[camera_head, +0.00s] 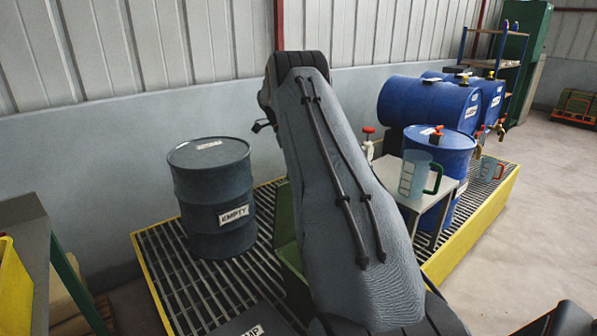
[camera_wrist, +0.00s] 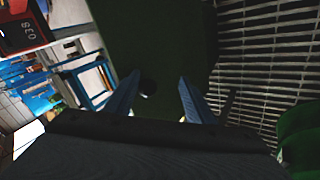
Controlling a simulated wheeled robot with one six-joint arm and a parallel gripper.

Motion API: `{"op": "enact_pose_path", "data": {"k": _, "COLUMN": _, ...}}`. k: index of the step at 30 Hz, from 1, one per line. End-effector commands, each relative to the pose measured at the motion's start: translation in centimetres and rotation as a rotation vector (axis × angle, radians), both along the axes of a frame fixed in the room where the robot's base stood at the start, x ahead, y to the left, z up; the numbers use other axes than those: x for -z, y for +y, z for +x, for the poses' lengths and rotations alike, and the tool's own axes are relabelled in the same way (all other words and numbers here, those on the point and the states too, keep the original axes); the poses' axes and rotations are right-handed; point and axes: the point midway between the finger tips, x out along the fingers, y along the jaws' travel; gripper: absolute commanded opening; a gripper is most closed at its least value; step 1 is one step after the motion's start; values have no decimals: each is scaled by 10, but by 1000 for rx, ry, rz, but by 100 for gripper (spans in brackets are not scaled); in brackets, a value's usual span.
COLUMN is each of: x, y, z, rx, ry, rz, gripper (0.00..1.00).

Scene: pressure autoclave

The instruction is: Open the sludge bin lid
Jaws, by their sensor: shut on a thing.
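The green sludge bin (camera_head: 292,262) stands on the grating in the head view, mostly hidden behind my arm. Its upright green part (camera_head: 284,215), seemingly the lid, shows as a narrow strip beside my arm. In the wrist view the dark green lid (camera_wrist: 150,40) fills the upper middle. My gripper (camera_wrist: 160,97) has its two blue fingers apart, shut on a dark part of the lid between them. The exact grip point is too dark to make out. My gripper is hidden behind my arm in the head view.
A dark drum marked EMPTY (camera_head: 212,200) stands left on the yellow-edged grating (camera_head: 165,275). On the right are a small table (camera_head: 392,180) with a measuring jug (camera_head: 414,176) and blue drums (camera_head: 437,150). Bare floor (camera_head: 520,235) lies at far right.

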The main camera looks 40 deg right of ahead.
Motion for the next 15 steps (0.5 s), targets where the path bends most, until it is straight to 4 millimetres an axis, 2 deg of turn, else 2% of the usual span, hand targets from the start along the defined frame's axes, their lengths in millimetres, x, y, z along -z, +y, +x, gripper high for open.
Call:
{"op": "enact_pose_path", "data": {"k": 1, "x": -3, "y": -6, "z": -1, "rx": 0, "ry": -5, "rz": -8, "gripper": 42}}
{"op": "enact_pose_path", "data": {"k": 6, "x": -28, "y": -9, "z": -2, "rx": 2, "ry": -7, "rz": -12, "gripper": 42}}
{"op": "enact_pose_path", "data": {"k": 15, "x": -81, "y": 2, "z": 2, "rx": -5, "ry": -5, "rz": -6, "gripper": 42}}
